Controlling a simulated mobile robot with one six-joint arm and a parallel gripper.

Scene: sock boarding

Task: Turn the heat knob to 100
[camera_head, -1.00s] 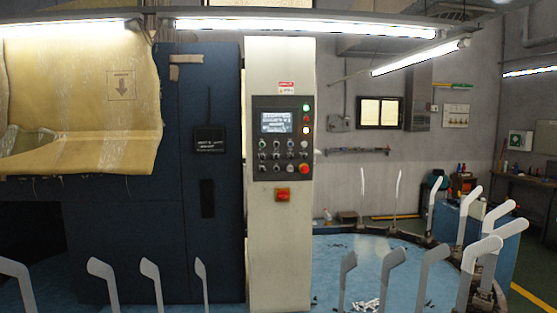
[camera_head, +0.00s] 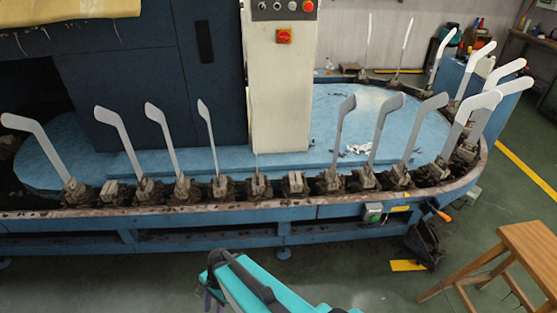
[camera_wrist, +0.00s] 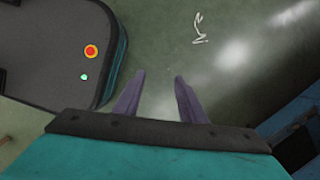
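The control panel (camera_head: 285,13) is on the white column (camera_head: 280,90) of the machine. Only its bottom edge shows at the top of the head view, with a few small dark knobs (camera_head: 277,5) and a red button (camera_head: 307,6). The rest of the panel is cut off, and I cannot tell which knob is the heat knob. My gripper (camera_wrist: 157,82) is open and empty over the green floor in the wrist view. In the head view my arm is low in front of the machine, far below and apart from the panel.
A blue oval conveyor (camera_head: 250,208) with several upright white sock boards (camera_head: 163,135) lies between my arm and the column. A wooden stool (camera_head: 530,245) stands at the right. Green floor (camera_head: 130,285) is clear at the front left.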

